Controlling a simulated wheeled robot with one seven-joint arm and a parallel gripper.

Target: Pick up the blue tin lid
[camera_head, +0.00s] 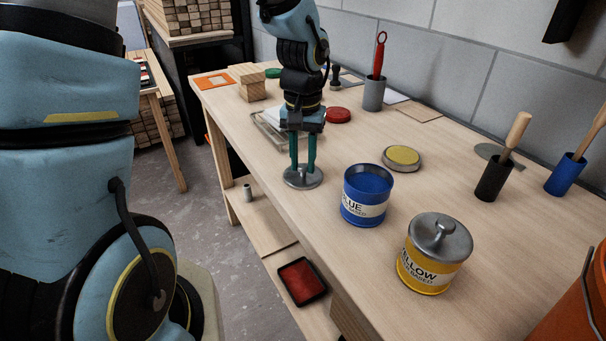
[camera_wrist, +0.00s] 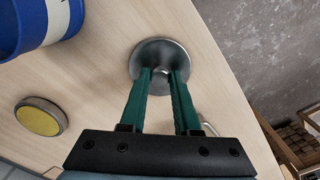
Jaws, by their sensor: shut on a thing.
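The blue tin (camera_head: 367,206) stands open on the bench, with blue paint showing inside and a BLUE label. It also shows in the wrist view (camera_wrist: 30,25), cut off at the upper left. The blue tin lid (camera_head: 296,183), a grey metal disc with a knob, is left of the tin, near the bench's front edge. In the wrist view the lid (camera_wrist: 147,56) is below my fingers. My gripper (camera_head: 303,168) points down and its green fingers (camera_wrist: 162,74) are shut on the lid's knob. I cannot tell whether the lid touches the bench.
A yellow tin (camera_head: 430,270) with its lid on stands right of the blue tin. A yellow-topped disc (camera_head: 402,158) lies behind. Brush holders (camera_head: 492,180) stand at the right, and an orange bucket (camera_head: 575,305) at the front right. A glass tray (camera_head: 268,128) lies behind my gripper.

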